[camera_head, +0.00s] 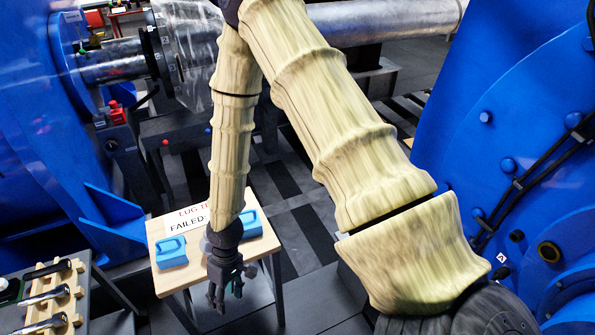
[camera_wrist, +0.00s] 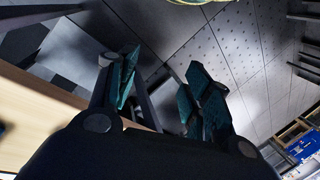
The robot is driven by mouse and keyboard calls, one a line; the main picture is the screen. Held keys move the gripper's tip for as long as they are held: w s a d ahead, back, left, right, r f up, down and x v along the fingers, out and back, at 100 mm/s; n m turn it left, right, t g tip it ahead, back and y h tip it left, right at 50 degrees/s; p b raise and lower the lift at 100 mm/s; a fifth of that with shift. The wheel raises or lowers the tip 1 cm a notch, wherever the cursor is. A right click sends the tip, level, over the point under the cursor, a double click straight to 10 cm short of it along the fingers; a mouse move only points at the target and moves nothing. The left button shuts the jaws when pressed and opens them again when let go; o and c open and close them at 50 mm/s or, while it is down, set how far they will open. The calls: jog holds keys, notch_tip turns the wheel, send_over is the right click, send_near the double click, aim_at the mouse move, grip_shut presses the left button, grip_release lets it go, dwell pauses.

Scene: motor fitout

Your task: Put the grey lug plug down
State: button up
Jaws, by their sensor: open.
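My gripper (camera_head: 226,294) hangs open in front of the near edge of a small wooden table (camera_head: 166,282). In the wrist view my gripper (camera_wrist: 163,88) has its two teal-padded fingers apart, with nothing between them and grey floor beyond. I cannot make out the grey lug plug in either view; my wrist and forearm hide part of the tabletop. A paper sign (camera_head: 187,226) on the table reads in part "LUG TE" and "FAILED:". A blue holder (camera_head: 171,254) lies on the left of the table and another blue holder (camera_head: 251,222) on the right.
A dark bench with a wooden rack (camera_head: 62,297) of metal-shafted tools stands at the lower left. Large blue machine housings (camera_head: 500,130) flank the space. In the wrist view the table edge (camera_wrist: 35,105) is at the left, beside open tiled floor (camera_wrist: 225,45).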

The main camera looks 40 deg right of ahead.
jog(key=s+d+f+m+h, duration=0.1)
jog(key=s+d+f, duration=0.2)
jog(key=s, duration=0.3)
jog(key=s+d+f+m+t+h, duration=0.1)
jog(key=s+d+f, duration=0.2)
jog(key=s, duration=0.4)
jog(key=s+d+f+m+h, duration=0.1)
jog(key=s+d+f, duration=0.2)
jog(key=s, duration=0.3)
jog(key=shift+s+f+m, duration=0.25)
jog(key=shift+f+m, duration=0.05)
jog(key=shift+f, duration=0.1)
